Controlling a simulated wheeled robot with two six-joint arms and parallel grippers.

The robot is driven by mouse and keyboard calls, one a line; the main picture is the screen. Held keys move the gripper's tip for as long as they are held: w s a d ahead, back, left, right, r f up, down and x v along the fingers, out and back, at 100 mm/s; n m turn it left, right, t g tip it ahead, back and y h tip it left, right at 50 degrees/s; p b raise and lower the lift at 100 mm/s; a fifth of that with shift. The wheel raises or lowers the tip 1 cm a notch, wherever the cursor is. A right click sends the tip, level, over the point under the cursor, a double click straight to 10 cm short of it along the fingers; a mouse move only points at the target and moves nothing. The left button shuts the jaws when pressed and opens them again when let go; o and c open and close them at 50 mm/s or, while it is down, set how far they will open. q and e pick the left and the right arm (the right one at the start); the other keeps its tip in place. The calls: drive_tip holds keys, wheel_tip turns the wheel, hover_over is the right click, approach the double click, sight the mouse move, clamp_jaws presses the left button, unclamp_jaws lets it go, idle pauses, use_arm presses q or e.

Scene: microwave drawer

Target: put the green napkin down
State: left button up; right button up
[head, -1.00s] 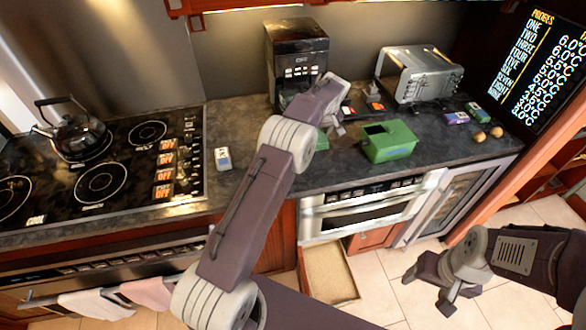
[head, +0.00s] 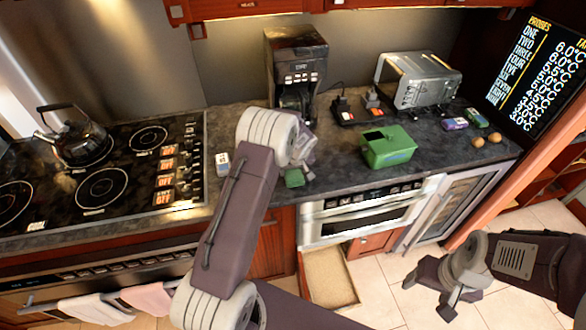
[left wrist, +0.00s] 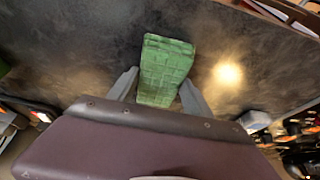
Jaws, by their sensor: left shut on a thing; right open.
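The green napkin (left wrist: 165,68) shows in the left wrist view as a folded, checked green block between the fingers of my left gripper (left wrist: 160,92). In the head view the napkin (head: 294,178) is a small green patch below my left gripper (head: 303,170), near the front edge of the dark counter (head: 345,178). My left gripper is shut on it. I cannot tell whether the napkin touches the counter. My right gripper (head: 447,303) is open and empty, low over the tiled floor.
A green box (head: 388,147) stands right of the napkin. A coffee maker (head: 297,60) and a toaster (head: 418,80) stand behind. A small white item (head: 222,163) lies to the left, beside the stove (head: 110,165). An open drawer (head: 330,278) sits below the counter.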

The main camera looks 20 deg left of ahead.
use_arm(q)
drive_tip(key=shift+f+b, duration=0.2)
drive_tip(key=shift+b, duration=0.15)
drive_tip(key=o, duration=1.2)
drive_tip(key=shift+r, duration=0.1)
drive_tip(key=shift+r+p, duration=0.35)
drive_tip(key=shift+r, duration=0.05)
drive_tip(key=b+v, duration=0.1)
drive_tip(key=v, duration=1.1)
drive_tip(key=s+d+f+m+h, duration=0.1)
drive_tip(key=s+d+m, duration=0.1)
drive_tip(key=s, duration=0.6)
drive_tip(key=s+d+f+m+g+h, duration=0.1)
drive_tip(key=s+d+m, duration=0.1)
drive_tip(key=s, duration=0.6)
drive_tip(key=s+d+f+m+g+h, duration=0.1)
drive_tip(key=s+d+f+m, duration=0.1)
drive_tip(key=s, duration=0.6)
drive_tip(key=shift+s+d+m, duration=0.35)
drive_tip(key=shift+m, duration=0.25)
